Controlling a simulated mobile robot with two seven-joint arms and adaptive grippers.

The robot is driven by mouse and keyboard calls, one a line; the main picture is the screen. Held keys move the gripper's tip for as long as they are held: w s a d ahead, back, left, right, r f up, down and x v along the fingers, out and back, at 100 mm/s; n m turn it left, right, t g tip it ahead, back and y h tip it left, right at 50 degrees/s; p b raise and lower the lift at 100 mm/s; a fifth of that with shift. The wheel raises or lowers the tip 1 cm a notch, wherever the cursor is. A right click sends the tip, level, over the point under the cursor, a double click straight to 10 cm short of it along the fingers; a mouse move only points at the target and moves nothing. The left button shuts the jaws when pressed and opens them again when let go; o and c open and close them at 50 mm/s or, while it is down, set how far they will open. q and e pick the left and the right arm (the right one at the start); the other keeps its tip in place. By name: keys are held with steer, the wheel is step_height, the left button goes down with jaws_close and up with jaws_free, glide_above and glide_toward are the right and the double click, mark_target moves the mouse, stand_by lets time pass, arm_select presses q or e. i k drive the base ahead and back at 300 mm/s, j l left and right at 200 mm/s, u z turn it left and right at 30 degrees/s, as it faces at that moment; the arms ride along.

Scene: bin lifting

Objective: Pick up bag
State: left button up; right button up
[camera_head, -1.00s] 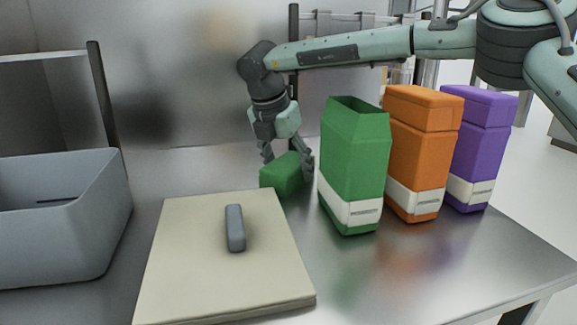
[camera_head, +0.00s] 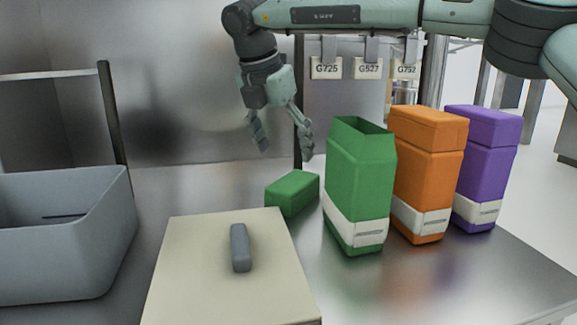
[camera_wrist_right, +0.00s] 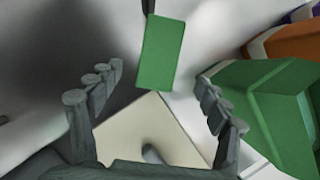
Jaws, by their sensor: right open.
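Three upright bags stand on the metal table: a green bag (camera_head: 358,180) with an open top, an orange bag (camera_head: 428,170) and a purple bag (camera_head: 484,165). Each has a white label band. A green block (camera_head: 292,192), which looks like the green bag's lid, lies on the table left of the green bag. My right gripper (camera_head: 283,150) is open and empty above the green block. In the right wrist view the green block (camera_wrist_right: 161,53) lies beyond the open fingers (camera_wrist_right: 158,108), and the green bag (camera_wrist_right: 265,100) is to the right. My left gripper is not in view.
A grey bin (camera_head: 60,230) stands at the left. A beige board (camera_head: 190,270) with a grey handle (camera_head: 240,248) lies at the front middle. Labels (camera_head: 368,68) hang from a rail behind the bags. Bare table shows at the front right.

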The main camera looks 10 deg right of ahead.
mark_target(362, 160)
steer(key=k, duration=1.5)
